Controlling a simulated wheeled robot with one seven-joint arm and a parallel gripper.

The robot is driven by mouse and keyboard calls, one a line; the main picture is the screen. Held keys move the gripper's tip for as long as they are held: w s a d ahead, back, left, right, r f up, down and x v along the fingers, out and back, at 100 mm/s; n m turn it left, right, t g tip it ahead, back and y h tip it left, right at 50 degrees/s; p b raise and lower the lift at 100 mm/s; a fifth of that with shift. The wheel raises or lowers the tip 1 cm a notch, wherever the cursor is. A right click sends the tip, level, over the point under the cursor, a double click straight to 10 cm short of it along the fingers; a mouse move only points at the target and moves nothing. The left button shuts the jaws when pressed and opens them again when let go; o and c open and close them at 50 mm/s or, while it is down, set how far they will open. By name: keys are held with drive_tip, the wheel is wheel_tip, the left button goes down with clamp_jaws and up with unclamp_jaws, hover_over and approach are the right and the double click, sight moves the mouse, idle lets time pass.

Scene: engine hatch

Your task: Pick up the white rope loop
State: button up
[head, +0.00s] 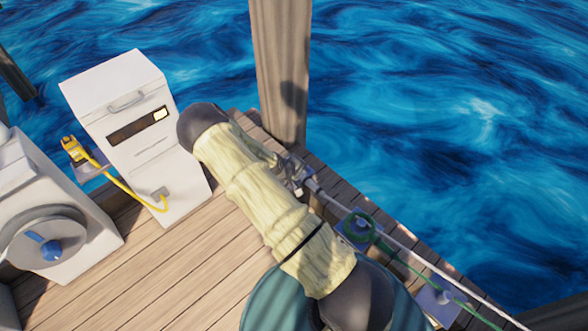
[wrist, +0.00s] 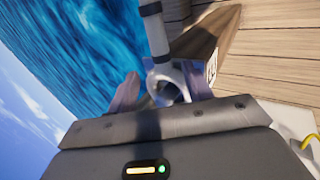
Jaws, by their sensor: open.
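The white rope (head: 400,235) runs in the head view from my gripper (head: 296,174) down to the lower right along the dock edge. In the wrist view, the white rope loop (wrist: 165,72) shows at the end of a thick pale strand, between the two fingers of my gripper (wrist: 163,88). The fingers stand apart on either side of it. I cannot tell whether either finger touches the loop. A dark cleat or fitting below the loop is partly hidden by the gripper. In the head view my arm covers part of this area.
A wooden post (head: 281,70) stands just behind my gripper. A green rope (head: 357,227) lies coiled on a blue pad at the dock edge. A white cabinet (head: 140,130) with a yellow cable (head: 125,188) stands at left. Open planks (head: 190,265) lie in front; water lies beyond.

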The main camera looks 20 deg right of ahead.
sight(306, 180)
drive_tip(key=shift+p+x, duration=0.4)
drive_tip(key=shift+x, duration=2.15)
drive_tip(key=shift+s+f, duration=0.1)
drive_tip(key=shift+s, duration=0.1)
drive_tip(key=shift+w, duration=0.1)
clamp_jaws()
wheel_tip(306, 180, up, 10)
drive_tip(key=shift+b, duration=0.3)
